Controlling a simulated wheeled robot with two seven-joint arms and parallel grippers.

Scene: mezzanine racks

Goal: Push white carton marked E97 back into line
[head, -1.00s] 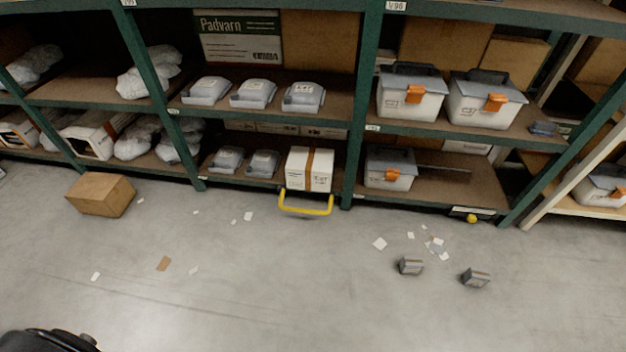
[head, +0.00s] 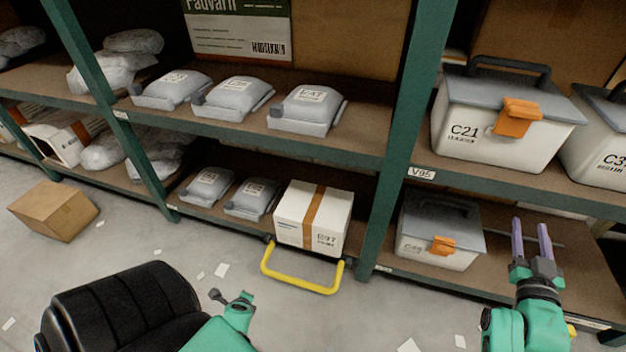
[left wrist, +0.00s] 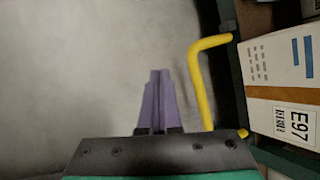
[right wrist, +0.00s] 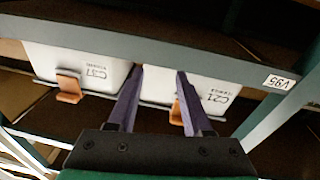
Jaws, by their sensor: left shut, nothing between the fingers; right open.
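The white carton marked E97 (head: 292,214), with a brown tape band, sits on the lower shelf (head: 385,262). It stands farther forward than the grey packs beside it, its front at the shelf edge. A yellow bar (head: 300,284) loops out low in front of it. In the left wrist view the carton (left wrist: 262,72) is at the right, and my left gripper (left wrist: 158,72) is shut and empty, apart from it, with the yellow bar (left wrist: 200,85) between. Its fingers do not show clearly in the head view. My right gripper (head: 531,222) is open and empty, in front of the lower right bay.
A green upright (head: 387,205) stands right of the carton. Grey packs (head: 252,197) sit to its left, a lidded tote (head: 432,228) beyond the upright. Tote C21 (head: 500,135) is on the shelf above. A brown box (head: 55,212) and paper scraps lie on the floor.

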